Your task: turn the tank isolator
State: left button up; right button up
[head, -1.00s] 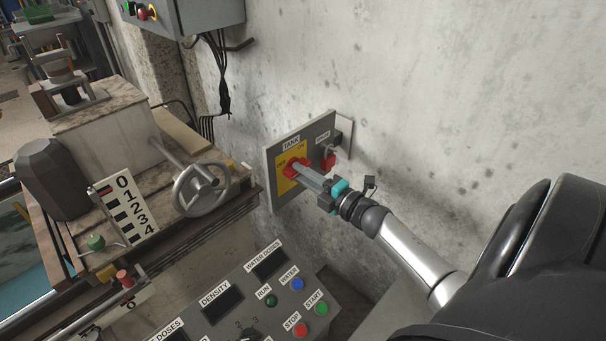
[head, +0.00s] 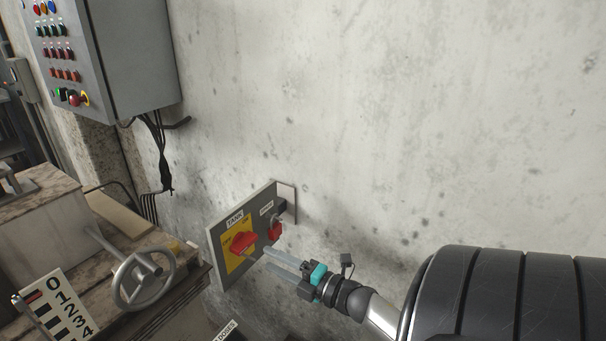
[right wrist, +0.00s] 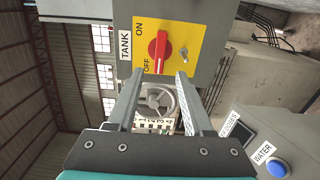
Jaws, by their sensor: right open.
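The tank isolator is a red rotary knob (head: 243,241) on a yellow plate (head: 232,265), on a grey wall panel labelled TANK. In the right wrist view the knob (right wrist: 158,52) stands lengthwise up the picture, beside the ON and OFF marks. My right gripper (head: 267,259) is open and empty, just right of and below the knob in the head view. In the right wrist view its two fingertips (right wrist: 158,76) stand apart, one on each side below the knob, with a gap showing between them and it. My left gripper is not in view.
A red padlock (head: 275,231) hangs on the same panel, right of the knob and close to my fingers. A handwheel (head: 144,281) stands left of the panel. A grey control box (head: 137,55) hangs higher on the wall. The wall to the right is bare.

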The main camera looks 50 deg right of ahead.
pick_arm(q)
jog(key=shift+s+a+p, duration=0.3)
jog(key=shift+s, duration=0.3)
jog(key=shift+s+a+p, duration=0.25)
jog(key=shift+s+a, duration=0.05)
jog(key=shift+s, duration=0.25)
pick_arm(e)
jog(key=s, duration=0.7)
jog(key=shift+s+d, duration=0.35)
jog(key=shift+s, duration=0.05)
